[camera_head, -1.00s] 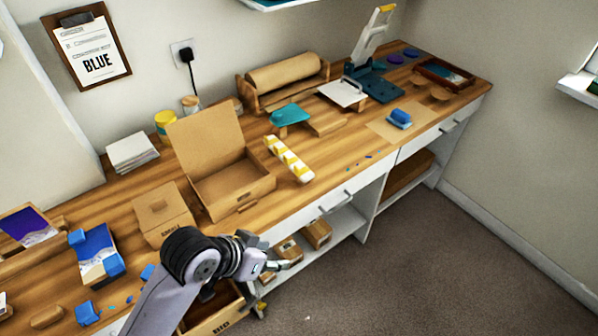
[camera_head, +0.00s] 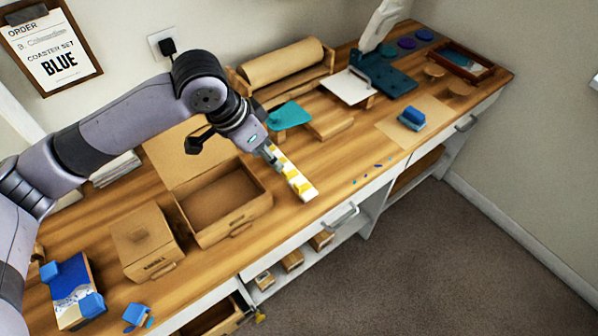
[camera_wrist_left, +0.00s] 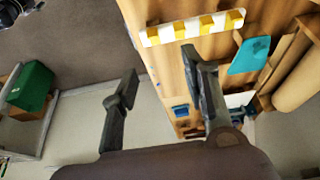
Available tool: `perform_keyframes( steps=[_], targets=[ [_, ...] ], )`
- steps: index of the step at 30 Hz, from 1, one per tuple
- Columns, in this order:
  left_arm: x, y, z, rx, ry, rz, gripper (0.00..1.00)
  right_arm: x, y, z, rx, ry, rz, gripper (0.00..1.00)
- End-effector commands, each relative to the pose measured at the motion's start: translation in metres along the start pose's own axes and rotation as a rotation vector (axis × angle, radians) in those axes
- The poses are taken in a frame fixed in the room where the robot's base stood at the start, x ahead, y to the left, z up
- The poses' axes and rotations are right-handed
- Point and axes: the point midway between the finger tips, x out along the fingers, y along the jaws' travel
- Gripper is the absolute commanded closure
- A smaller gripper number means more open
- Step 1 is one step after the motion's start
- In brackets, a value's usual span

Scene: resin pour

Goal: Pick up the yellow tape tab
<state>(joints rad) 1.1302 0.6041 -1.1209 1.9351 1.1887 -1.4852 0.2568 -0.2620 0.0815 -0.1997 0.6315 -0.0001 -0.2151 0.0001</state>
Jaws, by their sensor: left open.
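A white strip (camera_head: 308,192) with several yellow tape tabs (camera_head: 299,184) lies on the wooden bench, right of the open cardboard box. My left gripper (camera_head: 272,160) is over the strip's far end and hides part of it in the head view. In the left wrist view the strip (camera_wrist_left: 168,34) with its yellow tabs (camera_wrist_left: 206,25) lies beyond my spread, empty fingers (camera_wrist_left: 160,75), nearer the right finger. I cannot tell whether a finger touches the strip. My right gripper is not in view.
The open cardboard box (camera_head: 246,219) stands close left of the strip, and a teal piece (camera_head: 289,115) lies behind it. A paper roll (camera_head: 285,72) stands at the wall. Bare wood lies right of the strip, with small coloured bits (camera_head: 367,178).

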Motion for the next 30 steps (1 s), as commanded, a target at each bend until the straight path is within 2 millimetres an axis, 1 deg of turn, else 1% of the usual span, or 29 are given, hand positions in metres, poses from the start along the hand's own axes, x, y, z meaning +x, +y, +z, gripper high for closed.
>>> perform_keyframes(
  steps=[2, 5, 6, 9, 11, 14, 18, 21, 23, 25, 28, 30],
  targets=[
    [0.012, 0.001, 0.001, 0.0, -0.004, 0.004, 0.58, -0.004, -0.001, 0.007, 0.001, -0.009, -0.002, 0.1],
    [0.034, 0.002, 0.0, 0.0, -0.004, 0.004, 0.58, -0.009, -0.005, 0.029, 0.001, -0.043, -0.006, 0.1],
    [0.042, 0.002, 0.0, 0.0, -0.004, 0.005, 0.58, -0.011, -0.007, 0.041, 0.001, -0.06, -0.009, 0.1],
    [0.064, 0.002, 0.0, 0.0, -0.004, 0.004, 0.58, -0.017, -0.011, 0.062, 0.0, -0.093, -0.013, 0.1],
    [0.077, 0.002, 0.0, 0.0, -0.004, 0.003, 0.58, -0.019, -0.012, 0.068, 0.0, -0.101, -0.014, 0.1],
    [0.096, 0.002, 0.0, 0.002, -0.001, 0.002, 0.58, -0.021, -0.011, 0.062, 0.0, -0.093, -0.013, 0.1],
    [0.112, 0.002, -0.001, 0.002, -0.001, 0.002, 0.58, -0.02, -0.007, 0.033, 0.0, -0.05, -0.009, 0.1],
    [0.116, 0.002, -0.001, 0.003, 0.001, 0.001, 0.58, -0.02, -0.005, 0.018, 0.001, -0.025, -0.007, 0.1],
    [0.12, 0.002, -0.001, 0.002, 0.0, 0.001, 0.58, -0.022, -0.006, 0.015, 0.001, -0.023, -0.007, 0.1],
    [0.128, 0.003, -0.001, 0.002, -0.002, 0.001, 0.58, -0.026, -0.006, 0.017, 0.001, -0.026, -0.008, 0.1],
    [0.144, 0.004, -0.002, 0.002, -0.002, 0.002, 0.58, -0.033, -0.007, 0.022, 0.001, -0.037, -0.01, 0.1],
    [0.155, 0.005, -0.002, 0.003, -0.001, 0.002, 0.58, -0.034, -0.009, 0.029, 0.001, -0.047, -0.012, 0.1]
  ],
)
